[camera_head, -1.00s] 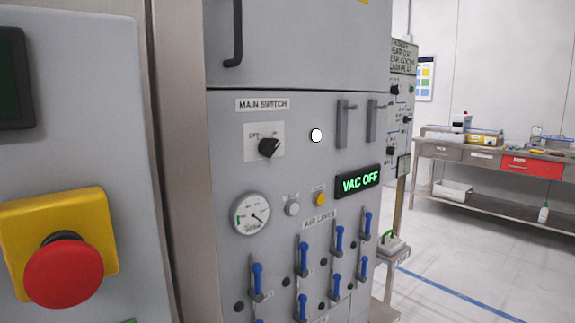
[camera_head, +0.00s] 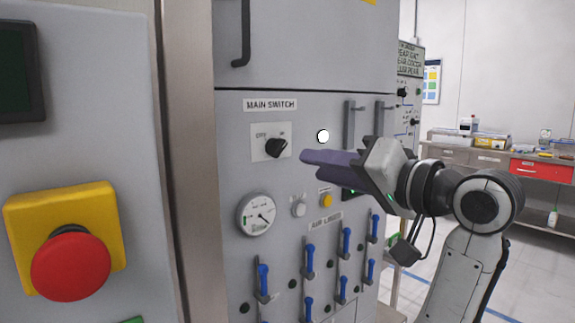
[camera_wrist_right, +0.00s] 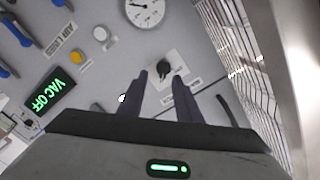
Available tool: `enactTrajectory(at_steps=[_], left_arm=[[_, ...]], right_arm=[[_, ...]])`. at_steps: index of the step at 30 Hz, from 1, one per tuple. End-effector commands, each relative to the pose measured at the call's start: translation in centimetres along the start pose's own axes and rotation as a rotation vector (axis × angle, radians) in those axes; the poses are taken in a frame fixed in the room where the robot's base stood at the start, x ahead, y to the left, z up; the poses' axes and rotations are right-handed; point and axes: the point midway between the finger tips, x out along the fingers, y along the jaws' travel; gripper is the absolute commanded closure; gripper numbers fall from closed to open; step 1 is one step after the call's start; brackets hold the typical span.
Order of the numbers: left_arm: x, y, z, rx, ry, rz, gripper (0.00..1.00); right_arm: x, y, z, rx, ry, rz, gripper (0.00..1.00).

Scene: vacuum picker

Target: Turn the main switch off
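The main switch (camera_head: 276,148) is a black rotary knob on a pale plate, under the MAIN SWITCH label (camera_head: 270,104) on the grey cabinet. Its handle tilts up toward the right, toward the small mark at the plate's right. My right gripper (camera_head: 303,157) reaches in from the right, its purple-grey fingers a short way right of the knob and apart from it. In the right wrist view the fingers (camera_wrist_right: 160,75) are spread with nothing between them, and the knob (camera_wrist_right: 163,67) sits just beyond their tips. My left gripper is not in view.
A red emergency button (camera_head: 71,266) on a yellow box stands at the left. A gauge (camera_head: 256,214), small buttons and several blue levers (camera_head: 309,258) are below the switch. Vertical handles (camera_head: 351,122) are right of it. The display (camera_wrist_right: 50,95) reads VAC OFF.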

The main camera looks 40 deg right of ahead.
Motion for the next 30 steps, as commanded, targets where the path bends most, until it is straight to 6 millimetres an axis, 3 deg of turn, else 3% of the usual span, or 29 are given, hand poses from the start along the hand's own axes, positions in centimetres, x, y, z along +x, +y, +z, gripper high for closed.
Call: enactTrajectory(at_steps=[5,15,21,30], left_arm=[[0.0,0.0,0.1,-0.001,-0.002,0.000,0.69],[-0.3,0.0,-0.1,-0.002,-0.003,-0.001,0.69],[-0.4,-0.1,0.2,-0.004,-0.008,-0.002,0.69],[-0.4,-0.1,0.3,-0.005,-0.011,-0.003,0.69]], right_arm=[[0.3,-0.8,-1.3,0.025,0.020,-0.027,0.69],[6.4,-1.0,-1.3,0.023,0.018,-0.026,0.69],[8.9,-1.1,-1.4,0.021,0.021,-0.025,0.69],[9.7,-1.1,-1.4,0.019,0.022,-0.025,0.69]])
